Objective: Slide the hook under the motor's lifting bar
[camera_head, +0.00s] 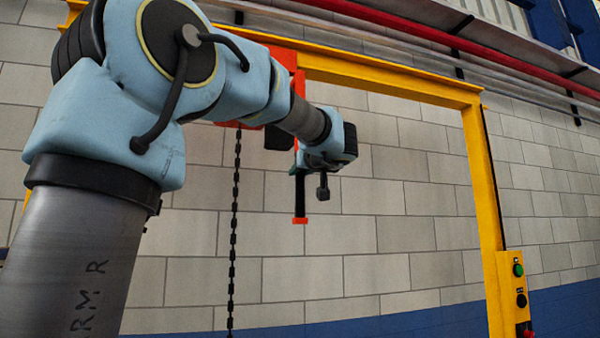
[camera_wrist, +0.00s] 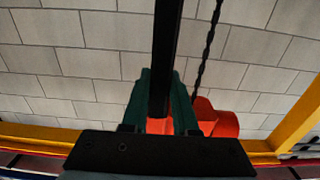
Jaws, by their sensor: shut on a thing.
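In the head view, my arm hides most of the gripper. A dark upright bar with orange edges and an orange foot (camera_head: 300,202) hangs beside my wrist, apparently the held piece. I cannot make out a hook shape, so whether this is the hook is unclear. No motor or lifting bar can be made out in either view.
A yellow gantry frame (camera_head: 486,190) spans the back, with a button box (camera_head: 514,290) on its right post. An orange-red hoist body (camera_wrist: 218,122) and a dark chain (camera_head: 233,220) are close to my gripper. Behind is a block wall (camera_head: 400,225). Room right of the bar looks clear.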

